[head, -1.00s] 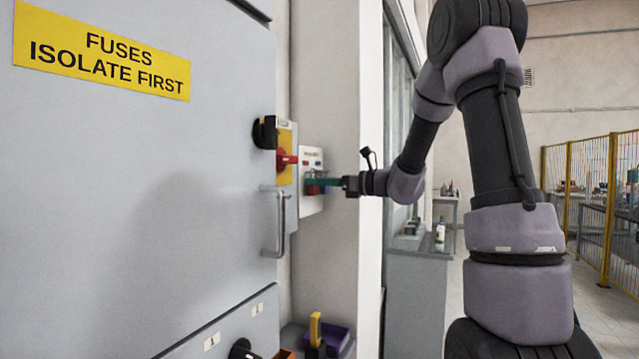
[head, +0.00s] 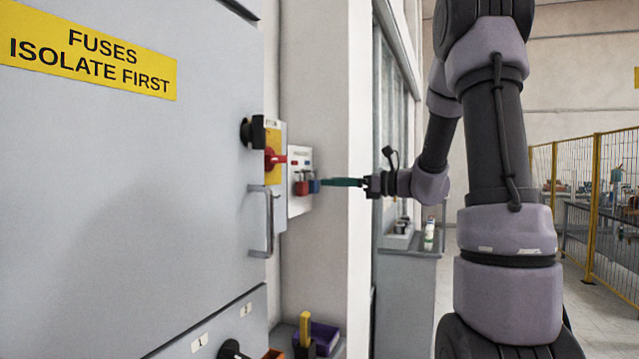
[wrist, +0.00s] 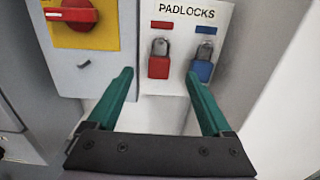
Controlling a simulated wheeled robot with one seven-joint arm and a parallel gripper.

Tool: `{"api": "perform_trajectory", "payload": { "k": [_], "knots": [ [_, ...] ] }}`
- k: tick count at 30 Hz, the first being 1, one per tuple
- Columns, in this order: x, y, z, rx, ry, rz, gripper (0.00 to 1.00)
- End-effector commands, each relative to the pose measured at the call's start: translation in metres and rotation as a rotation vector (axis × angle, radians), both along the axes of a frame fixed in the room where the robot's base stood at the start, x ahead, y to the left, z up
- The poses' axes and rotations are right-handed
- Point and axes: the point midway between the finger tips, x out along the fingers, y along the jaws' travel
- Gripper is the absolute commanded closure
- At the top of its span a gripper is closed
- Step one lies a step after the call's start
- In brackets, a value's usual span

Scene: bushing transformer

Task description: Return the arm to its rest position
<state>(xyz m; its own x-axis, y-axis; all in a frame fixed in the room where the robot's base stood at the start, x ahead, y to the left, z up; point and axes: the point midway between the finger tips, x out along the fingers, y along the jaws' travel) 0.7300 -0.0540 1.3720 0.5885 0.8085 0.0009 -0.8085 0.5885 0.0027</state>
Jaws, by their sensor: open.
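My arm (head: 505,160) stands at the right of the head view, with its forearm bent down and left. My gripper (head: 345,182) points left toward the padlock board (head: 297,165). In the wrist view my gripper (wrist: 158,85) has its two green fingers wide apart with nothing between them. A red padlock (wrist: 159,66) and a blue padlock (wrist: 201,66) hang on the board beyond the fingertips. The right fingertip overlaps the blue padlock in the picture; I cannot tell if they touch.
A grey cabinet (head: 130,190) with a door handle (head: 262,222) and a red rotary switch (head: 273,158) fills the left. A purple bin (head: 325,337) sits low by the wall. A grey bench (head: 405,290) and yellow fence (head: 592,210) stand behind my arm.

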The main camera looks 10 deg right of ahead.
Motion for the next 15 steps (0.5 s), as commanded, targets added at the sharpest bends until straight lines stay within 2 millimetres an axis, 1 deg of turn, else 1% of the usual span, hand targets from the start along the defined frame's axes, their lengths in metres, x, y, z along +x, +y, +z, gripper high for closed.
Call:
{"api": "perform_trajectory", "payload": {
  "k": [1,4,7,8,11,12,14,15],
  "knots": [
    [-0.004,-0.007,0.000,-0.001,0.000,-0.002,0.16],
    [-0.011,-0.015,-0.001,-0.001,0.001,-0.001,0.16],
    [-0.018,-0.015,0.000,-0.022,-0.004,0.013,0.16],
    [-0.023,-0.011,0.000,-0.042,-0.010,0.025,0.16],
    [-0.050,0.014,-0.002,-0.181,-0.045,0.104,0.16],
    [-0.066,0.026,-0.005,-0.267,-0.070,0.150,0.16],
    [-0.095,0.044,-0.012,-0.422,-0.121,0.231,0.16],
    [-0.116,0.053,-0.017,-0.535,-0.162,0.287,0.16]
  ]
}}
